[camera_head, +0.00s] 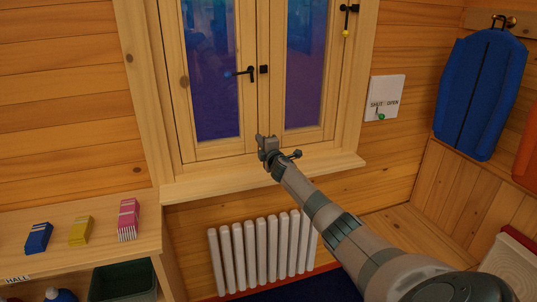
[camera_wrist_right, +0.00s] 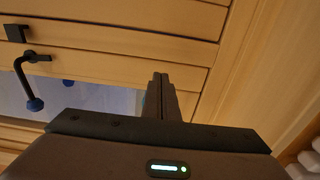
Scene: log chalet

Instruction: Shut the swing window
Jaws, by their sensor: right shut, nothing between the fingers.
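The swing window (camera_head: 247,120) has two wooden sashes with dark blue glass, side by side in a wooden frame. Both sashes look nearly flush; I cannot tell whether a small gap stays open. A black handle with a blue tip (camera_head: 240,72) is on the left sash, beside a black catch (camera_head: 263,69) at the middle. My right gripper (camera_head: 266,142) is shut and empty, in front of the lower middle of the window, just above the sill. In the right wrist view its fingers (camera_wrist_right: 162,90) point at wood, and the handle (camera_wrist_right: 27,75) shows at left. My left gripper is out of view.
The sill (camera_head: 215,184) juts out above a white radiator (camera_head: 262,252). A SHUT/OPEN plate (camera_head: 385,98) with a green knob is on the wall at right. A blue garment (camera_head: 480,92) hangs farther right. A shelf (camera_head: 75,215) with small colored packs is at lower left.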

